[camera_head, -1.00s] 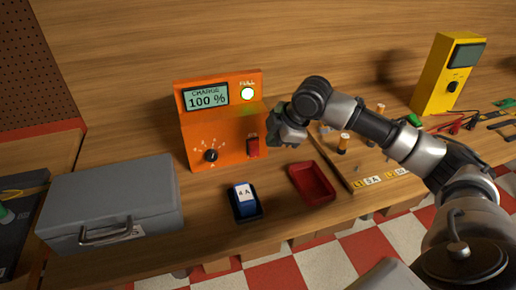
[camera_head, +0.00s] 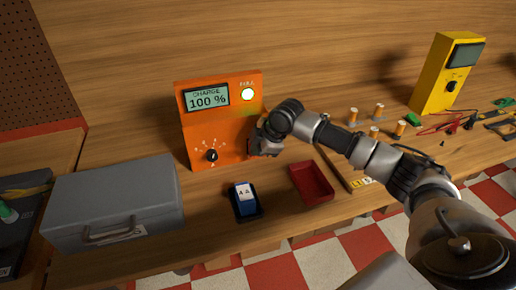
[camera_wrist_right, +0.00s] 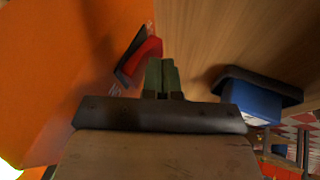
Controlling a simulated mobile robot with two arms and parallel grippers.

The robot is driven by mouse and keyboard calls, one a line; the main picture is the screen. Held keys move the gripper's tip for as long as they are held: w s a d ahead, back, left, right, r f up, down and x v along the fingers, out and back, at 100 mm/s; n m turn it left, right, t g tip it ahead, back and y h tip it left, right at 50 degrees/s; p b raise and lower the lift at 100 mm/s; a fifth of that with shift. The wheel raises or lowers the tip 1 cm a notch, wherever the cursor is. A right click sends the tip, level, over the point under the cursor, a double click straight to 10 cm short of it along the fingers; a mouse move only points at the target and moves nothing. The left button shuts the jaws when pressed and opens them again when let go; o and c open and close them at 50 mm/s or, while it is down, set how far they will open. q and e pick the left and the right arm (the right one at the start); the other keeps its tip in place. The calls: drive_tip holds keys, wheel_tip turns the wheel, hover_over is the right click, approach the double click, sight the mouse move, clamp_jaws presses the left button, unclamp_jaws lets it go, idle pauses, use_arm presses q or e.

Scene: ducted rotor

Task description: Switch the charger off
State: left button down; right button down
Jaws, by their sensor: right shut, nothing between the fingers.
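The orange charger (camera_head: 222,126) stands on the bench against the wood wall; it also fills the left of the right wrist view (camera_wrist_right: 60,70). Its display (camera_head: 206,97) reads CHARGE 100 %, and the FULL lamp (camera_head: 248,94) is lit. A black dial (camera_head: 211,155) sits at its lower left. The red switch (camera_wrist_right: 145,55) shows in the right wrist view, in a black frame; in the head view my gripper hides it. My right gripper (camera_head: 257,150) is shut and empty, its fingertips (camera_wrist_right: 162,72) close beside the switch. I cannot tell whether they touch it. My left gripper is not in view.
A blue pack in a dark holder (camera_head: 245,202) and a red tray (camera_head: 312,182) stand in front of the charger. A grey case (camera_head: 115,195) is at left. A yellow meter (camera_head: 440,80), leads and several small cylinders are at right.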

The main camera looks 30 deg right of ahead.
drive_tip(key=shift+w+d+f+t+b, duration=0.1)
drive_tip(key=shift+w+f+t+b, duration=0.15)
drive_tip(key=shift+f+t, duration=0.4)
drive_tip(key=shift+s+r, duration=0.1)
drive_tip(key=shift+r, duration=0.45)
drive_tip(key=shift+r+p, duration=0.5)
drive_tip(key=shift+p, duration=0.35)
drive_tip(key=shift+r+p, duration=0.3)
